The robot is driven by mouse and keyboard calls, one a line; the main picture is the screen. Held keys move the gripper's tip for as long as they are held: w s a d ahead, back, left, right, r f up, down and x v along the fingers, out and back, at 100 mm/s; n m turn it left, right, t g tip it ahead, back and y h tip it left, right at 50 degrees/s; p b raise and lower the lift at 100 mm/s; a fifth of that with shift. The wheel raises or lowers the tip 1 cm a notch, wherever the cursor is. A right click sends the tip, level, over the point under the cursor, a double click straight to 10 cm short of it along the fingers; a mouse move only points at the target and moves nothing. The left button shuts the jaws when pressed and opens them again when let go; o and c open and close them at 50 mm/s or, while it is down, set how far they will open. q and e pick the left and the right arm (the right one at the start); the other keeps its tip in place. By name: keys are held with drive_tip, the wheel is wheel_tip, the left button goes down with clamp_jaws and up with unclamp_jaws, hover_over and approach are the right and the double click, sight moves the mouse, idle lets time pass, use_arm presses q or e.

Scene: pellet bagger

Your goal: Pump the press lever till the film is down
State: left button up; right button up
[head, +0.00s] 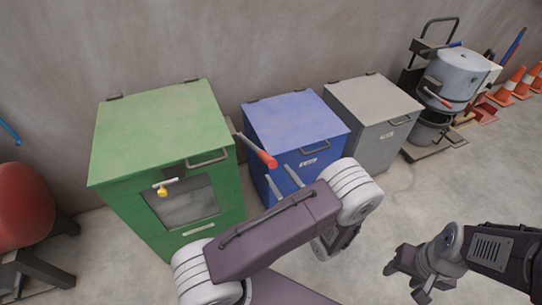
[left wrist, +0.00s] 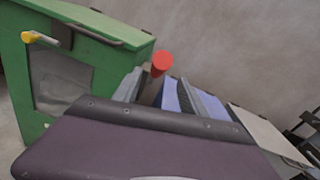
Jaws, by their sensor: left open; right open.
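The press lever (head: 252,147) is a grey rod with a red grip (head: 268,159) at the right side of a green cabinet (head: 160,130). The cabinet has a window (head: 185,207) in its front; I cannot make out the film. My left gripper (head: 283,183) is open and empty, just in front of and below the red grip in the head view. In the left wrist view the red grip (left wrist: 161,65) shows between and beyond the open fingers (left wrist: 160,78). My right gripper (head: 405,283) is open and empty, low at the right over the floor.
A blue bin (head: 295,120) and a grey bin (head: 375,105) stand right of the cabinet. A yellow-knobbed handle (head: 163,190) is on the cabinet front. A red rounded tank (head: 25,205) stands at left, a drum on a cart (head: 460,75) at back right.

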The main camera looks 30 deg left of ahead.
sight(264, 154)
use_arm(q)
drive_tip(key=x, duration=0.8)
drive_tip(key=shift+a+r, duration=0.1)
drive_tip(key=shift+a, duration=0.05)
clamp_jaws()
idle(1.1)
